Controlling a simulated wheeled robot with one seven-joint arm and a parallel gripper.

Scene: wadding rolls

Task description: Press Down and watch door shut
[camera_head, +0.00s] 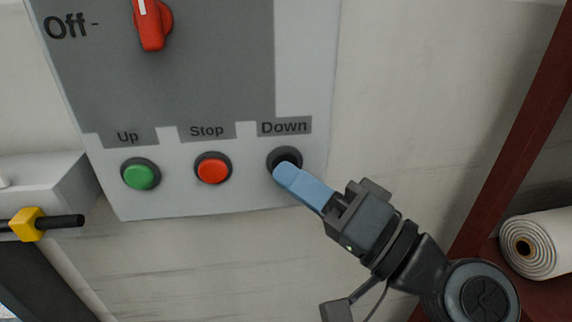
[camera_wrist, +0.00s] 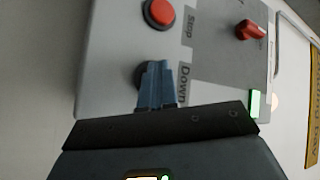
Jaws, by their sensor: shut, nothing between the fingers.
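A grey control panel (camera_head: 225,190) on the wall carries a green Up button (camera_head: 140,175), a red Stop button (camera_head: 212,169) and a Down button (camera_head: 284,155) with a dark surround. My gripper (camera_head: 283,172), with blue fingers, is shut and empty, its tips at the Down button and covering most of it. In the wrist view my gripper (camera_wrist: 157,68) also reaches the dark ring of the Down button (camera_wrist: 142,73), beside the Down label. I cannot tell whether the button is pressed in. The door is not recognisable in either view.
A red switch knob (camera_head: 150,25) sits higher on the panel beside the Off label. A white wadding roll (camera_head: 535,245) lies at the right by a dark red frame (camera_head: 505,150). A black rod with a yellow block (camera_head: 26,224) sticks out at the left.

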